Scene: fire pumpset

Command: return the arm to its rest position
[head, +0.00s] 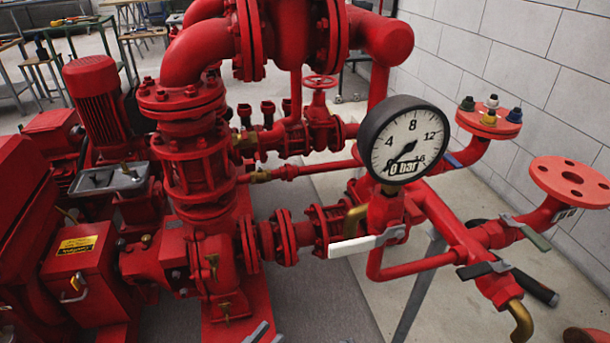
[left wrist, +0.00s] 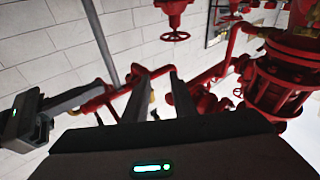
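My left gripper (left wrist: 160,85) shows in the left wrist view with its two dark fingers apart and nothing between them. Red pipework shows behind the gap. In the head view only grey tips of the left gripper (head: 261,333) show at the bottom edge, in front of the red pump base. A dark gripper body with a green light, which seems to be my right gripper (left wrist: 28,120), is at the left edge of the left wrist view. The right gripper does not show in the head view.
A red pumpset (head: 190,170) fills the left and middle. A pressure gauge (head: 404,140) reads near 0 bar. A white-handled lever (head: 352,246) and dark-handled valves stick out below it. A red flange (head: 570,182) and a pale block wall (head: 500,50) stand right.

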